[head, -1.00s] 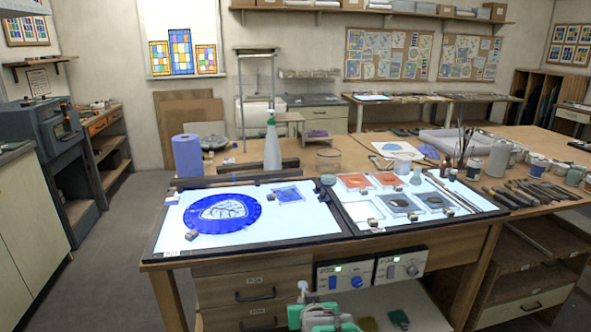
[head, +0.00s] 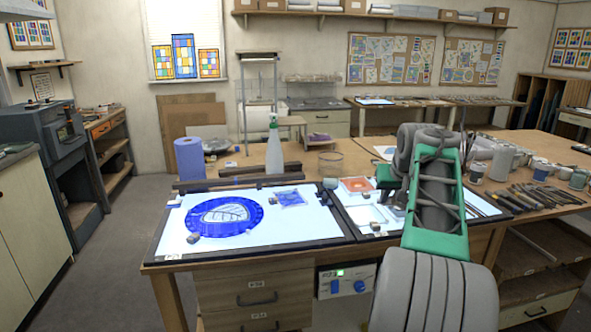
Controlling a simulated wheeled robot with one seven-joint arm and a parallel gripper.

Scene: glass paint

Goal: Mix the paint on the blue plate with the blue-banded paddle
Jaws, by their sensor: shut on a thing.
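My arm reaches up and forward over the right light panel, and my gripper (head: 388,184) is at its far end, largely hidden by the arm. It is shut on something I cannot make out. The blue-banded paddle cannot be told apart in the head view. A small blue square piece (head: 291,199) lies on the left light panel, left of my gripper; I cannot tell whether it is the blue plate. An orange plate (head: 357,185) and a pale plate (head: 367,215) show on the right panel. My arm covers the plates farther right.
A round blue disc with a leaf pattern (head: 251,220) lies on the left light panel (head: 180,237). Tools (head: 521,199) and several jars crowd the bench's right.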

